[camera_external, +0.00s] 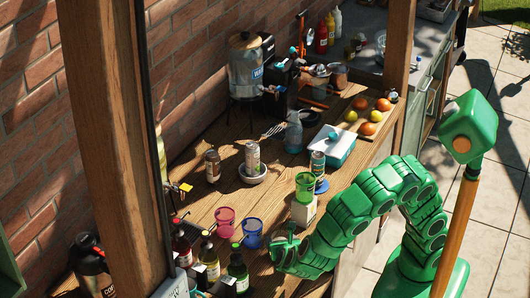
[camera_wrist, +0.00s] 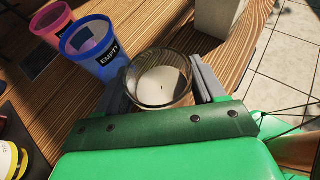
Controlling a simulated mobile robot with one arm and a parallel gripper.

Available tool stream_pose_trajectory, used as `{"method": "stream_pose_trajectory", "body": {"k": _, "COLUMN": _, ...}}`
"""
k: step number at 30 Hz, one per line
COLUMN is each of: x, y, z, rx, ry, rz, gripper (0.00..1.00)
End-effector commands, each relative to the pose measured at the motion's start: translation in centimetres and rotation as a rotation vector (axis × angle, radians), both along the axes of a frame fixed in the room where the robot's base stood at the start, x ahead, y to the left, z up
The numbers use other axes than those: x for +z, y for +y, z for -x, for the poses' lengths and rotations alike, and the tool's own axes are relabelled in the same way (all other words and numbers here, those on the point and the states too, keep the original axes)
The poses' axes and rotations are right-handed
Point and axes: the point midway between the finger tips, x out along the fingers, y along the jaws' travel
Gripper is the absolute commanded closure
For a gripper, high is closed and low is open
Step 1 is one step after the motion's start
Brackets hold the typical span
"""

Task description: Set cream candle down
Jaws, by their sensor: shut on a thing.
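The cream candle (camera_wrist: 162,84) is in a round clear glass, seen from above in the wrist view, with its cream top and dark wick showing. My gripper (camera_wrist: 163,92) is shut on the glass, one grey finger on each side. In the external view my gripper (camera_external: 291,240) is low near the table's front edge, right of the blue cup. I cannot make out the candle there. The wooden table (camera_external: 205,190) is below the glass; whether the glass touches it I cannot tell.
A blue cup (camera_wrist: 94,48) marked EMPTY stands close left of the candle, with a pink cup (camera_wrist: 52,20) beyond. A pale block (camera_external: 303,213) with a green cup (camera_external: 305,187) stands behind my gripper. Several bottles (camera_external: 210,258) are at front left.

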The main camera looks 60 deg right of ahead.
Motion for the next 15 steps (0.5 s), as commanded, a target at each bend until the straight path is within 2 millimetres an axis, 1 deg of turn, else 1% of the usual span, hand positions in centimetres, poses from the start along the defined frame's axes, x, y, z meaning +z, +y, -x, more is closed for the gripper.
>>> {"method": "stream_pose_trajectory", "body": {"k": 10, "x": -0.21, "y": 0.01, "z": -0.01, "rx": 0.0, "ry": 0.0, "rz": 0.0, "gripper": 0.8}}
{"method": "stream_pose_trajectory", "body": {"k": 11, "x": -0.25, "y": 0.01, "z": 0.0, "rx": 0.0, "ry": 0.001, "rz": -0.001, "gripper": 0.3}}
{"method": "stream_pose_trajectory", "body": {"k": 15, "x": -0.22, "y": 0.03, "z": 0.0, "rx": 0.0, "ry": 0.0, "rz": -0.001, "gripper": 0.08}}
